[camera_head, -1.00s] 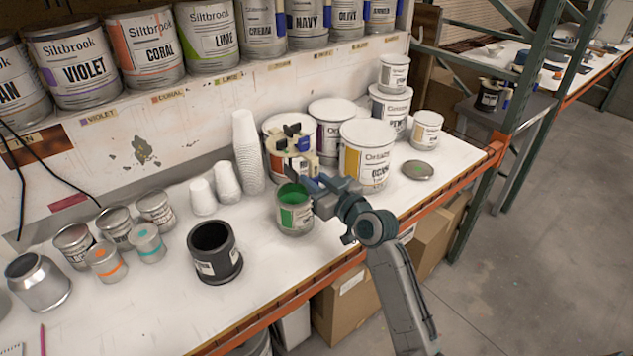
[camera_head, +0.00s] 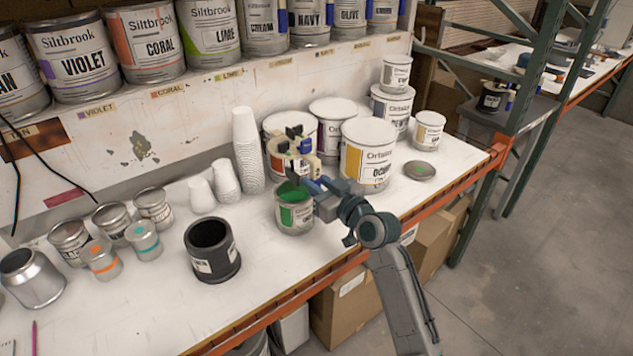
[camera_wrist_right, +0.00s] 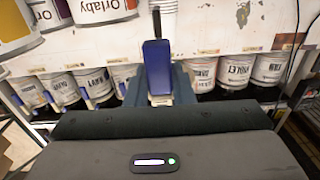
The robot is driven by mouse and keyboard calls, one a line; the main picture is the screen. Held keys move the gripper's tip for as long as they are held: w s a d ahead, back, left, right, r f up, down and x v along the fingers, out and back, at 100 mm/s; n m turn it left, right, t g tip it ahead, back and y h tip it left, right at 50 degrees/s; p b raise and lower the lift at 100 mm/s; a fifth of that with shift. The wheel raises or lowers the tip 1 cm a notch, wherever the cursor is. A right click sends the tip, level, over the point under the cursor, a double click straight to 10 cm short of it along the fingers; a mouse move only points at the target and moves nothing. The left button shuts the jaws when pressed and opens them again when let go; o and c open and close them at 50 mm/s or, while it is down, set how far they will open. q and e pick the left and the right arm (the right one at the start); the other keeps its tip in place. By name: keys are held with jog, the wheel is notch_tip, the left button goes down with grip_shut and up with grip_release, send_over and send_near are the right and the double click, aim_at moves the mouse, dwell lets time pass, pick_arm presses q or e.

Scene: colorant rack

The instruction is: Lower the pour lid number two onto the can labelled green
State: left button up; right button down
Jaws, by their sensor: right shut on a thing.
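The green can (camera_head: 295,217) stands upright on the bench near its front edge. It is open at the top, with green paint showing inside and a green patch on its label. The lid's number cannot be read. My left gripper is out of view.
A large ochre can (camera_head: 368,160) stands close behind my right gripper. A stack of white cups (camera_head: 247,150) is behind left of the green can, and a black pot (camera_head: 213,262) is to its left. A flat grey lid (camera_head: 420,170) lies to the right.

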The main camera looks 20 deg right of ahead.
notch_tip(320, 180, down, 10)
jog(key=b, duration=0.8)
jog(key=shift+r, duration=0.1)
notch_tip(320, 180, down, 2)
jog(key=shift+f+b, duration=0.1)
jog(key=shift+b, duration=1.15)
jog(key=shift+f, duration=0.15)
jog(key=shift+b, duration=0.3)
jog(key=shift+f+b, duration=0.6)
